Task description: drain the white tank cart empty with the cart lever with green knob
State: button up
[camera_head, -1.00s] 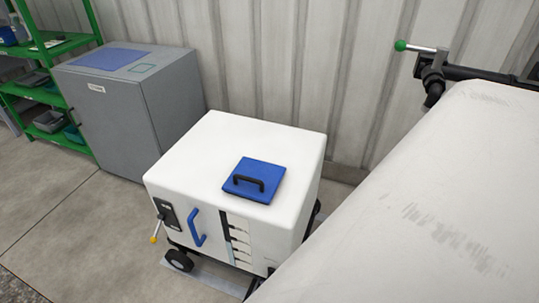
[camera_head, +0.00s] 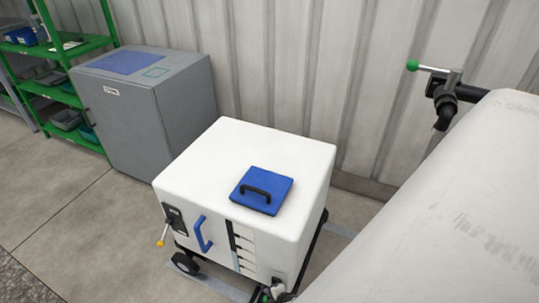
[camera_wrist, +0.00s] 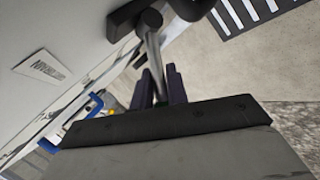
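The white tank cart (camera_head: 185,185) stands in the middle of the head view, with a blue lid on top. A black valve body (camera_wrist: 150,18) carries a thin metal lever (camera_wrist: 153,50) in the wrist view. The lever's end runs between the two dark fingers of my gripper (camera_wrist: 160,88), which sit close on either side. A faint green patch shows between them; the knob is mostly hidden. At the cart's lower right corner in the head view, a dark fitting (camera_head: 277,286) with a trace of green shows. My gripper is not clearly seen there.
A lever with a yellow knob (camera_head: 160,243) and a blue handle (camera_head: 202,236) are on the cart's front. Another green-knobbed lever (camera_head: 412,65) sits on a wall pipe. A grey cabinet (camera_head: 150,120) and green shelves (camera_head: 67,52) stand left. A large pale shape blocks the right.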

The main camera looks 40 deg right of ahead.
jog(key=o, duration=0.3)
jog(key=shift+o, duration=0.2)
jog(key=shift+r, duration=0.1)
jog(key=p+v, duration=0.7)
jog(key=v, duration=0.6)
jog(key=shift+s+r, duration=0.25)
jog(key=shift+s, duration=0.05)
